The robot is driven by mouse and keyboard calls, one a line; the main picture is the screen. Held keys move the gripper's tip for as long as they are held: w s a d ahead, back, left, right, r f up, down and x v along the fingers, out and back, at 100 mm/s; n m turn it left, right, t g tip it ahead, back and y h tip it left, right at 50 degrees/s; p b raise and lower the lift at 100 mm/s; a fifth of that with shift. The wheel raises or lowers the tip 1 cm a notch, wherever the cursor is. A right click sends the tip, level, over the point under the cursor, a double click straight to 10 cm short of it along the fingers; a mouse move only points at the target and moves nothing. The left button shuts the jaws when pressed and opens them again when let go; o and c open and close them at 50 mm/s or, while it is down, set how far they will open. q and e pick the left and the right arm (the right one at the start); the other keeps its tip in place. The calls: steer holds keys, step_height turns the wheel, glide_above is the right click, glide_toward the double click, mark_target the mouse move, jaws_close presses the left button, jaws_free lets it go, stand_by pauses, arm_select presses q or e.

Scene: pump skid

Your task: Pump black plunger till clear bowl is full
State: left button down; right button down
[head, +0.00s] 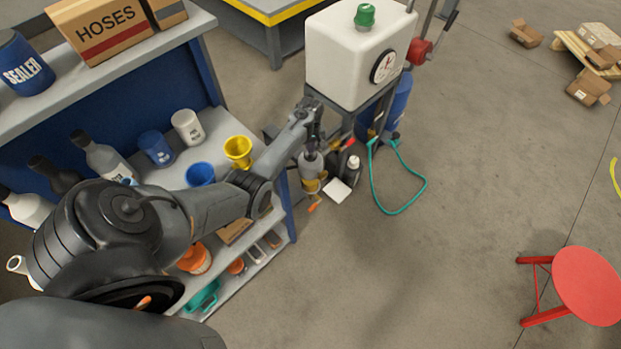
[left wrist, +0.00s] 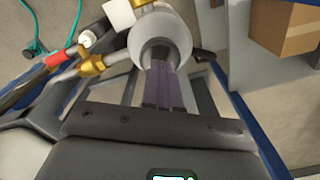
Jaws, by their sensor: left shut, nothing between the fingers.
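My left gripper (head: 313,132) reaches down to the small pump and filter unit (head: 310,162) beside the white tank. In the left wrist view the fingers (left wrist: 160,85) are together, with nothing seen between them. Their tips are at a pale rounded body (left wrist: 162,35) of the unit; I cannot tell if they touch it. A brass fitting (left wrist: 90,66) sits to its left. I cannot clearly make out the black plunger; it may be hidden by the gripper. The clear bowl and its fill level cannot be told. My right gripper is not in view.
The white tank (head: 350,60) with a green cap and gauge stands behind the unit. A blue shelf (head: 210,70) with bottles and cups is on the left. A teal hose (head: 425,185) lies on the floor. A red stool (head: 585,285) is at right, with open floor between.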

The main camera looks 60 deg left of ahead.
arm_select(q)
steer(key=shift+f+b, duration=0.4)
steer(key=shift+f, duration=0.15)
steer(key=shift+f+b, duration=0.75)
steer(key=shift+f, duration=0.4)
steer(key=shift+r, duration=0.15)
steer(key=shift+r+p, duration=1.55)
steer(key=shift+p, duration=0.5)
steer(key=shift+f, duration=0.2)
